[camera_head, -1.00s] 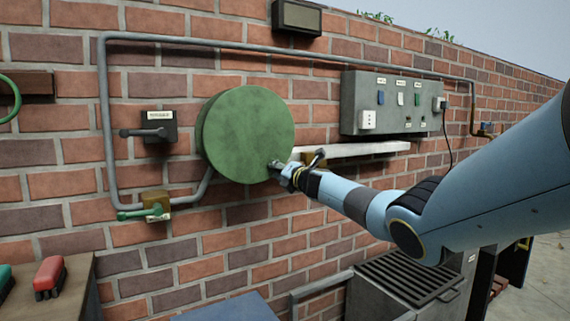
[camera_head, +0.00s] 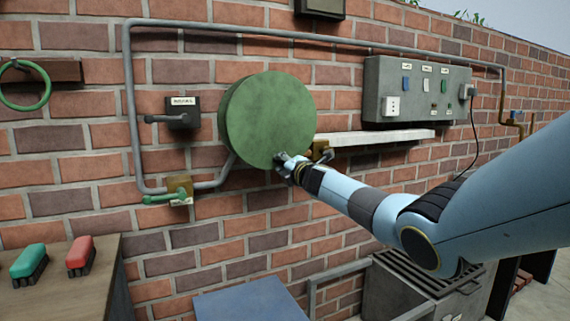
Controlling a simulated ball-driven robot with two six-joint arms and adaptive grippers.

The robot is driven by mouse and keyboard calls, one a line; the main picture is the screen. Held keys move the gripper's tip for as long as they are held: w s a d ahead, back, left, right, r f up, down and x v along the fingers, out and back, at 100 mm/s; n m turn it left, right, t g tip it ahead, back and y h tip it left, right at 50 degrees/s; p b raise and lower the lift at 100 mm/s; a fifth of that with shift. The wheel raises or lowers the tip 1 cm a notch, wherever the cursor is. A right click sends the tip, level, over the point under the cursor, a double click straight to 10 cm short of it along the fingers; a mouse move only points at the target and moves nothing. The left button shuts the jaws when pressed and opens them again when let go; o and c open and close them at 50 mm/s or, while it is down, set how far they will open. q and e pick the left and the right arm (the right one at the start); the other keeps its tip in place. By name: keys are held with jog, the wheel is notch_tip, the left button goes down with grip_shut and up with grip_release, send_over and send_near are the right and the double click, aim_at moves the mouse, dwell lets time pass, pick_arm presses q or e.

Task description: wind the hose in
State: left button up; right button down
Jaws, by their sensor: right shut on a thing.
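The round green reel drum (camera_head: 268,118) is fixed to the brick wall, left of the picture's middle. My right gripper (camera_head: 287,163) is at the lower right part of the drum's face, near its rim. It is shut on a small crank handle there, which the fingers mostly hide. My right arm comes in from the right edge. I cannot make out any length of hose hanging from the drum. My left gripper is not in view.
A grey pipe (camera_head: 300,36) frames the drum, with a green-handled valve (camera_head: 178,190) at lower left. A black lever switch (camera_head: 182,114), a pale shelf (camera_head: 375,137) and a grey switch panel (camera_head: 418,90) are nearby. A green ring (camera_head: 24,85) hangs at left. Brushes lie on a bench (camera_head: 65,290).

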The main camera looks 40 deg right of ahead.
jog(key=shift+a+f, duration=0.15)
jog(key=shift+f, duration=0.2)
jog(key=c, duration=1.2)
grip_release()
jog(key=shift+c, duration=0.2)
jog(key=shift+o, duration=0.4)
jog(key=shift+a+r, duration=0.15)
jog(key=shift+r, duration=0.1)
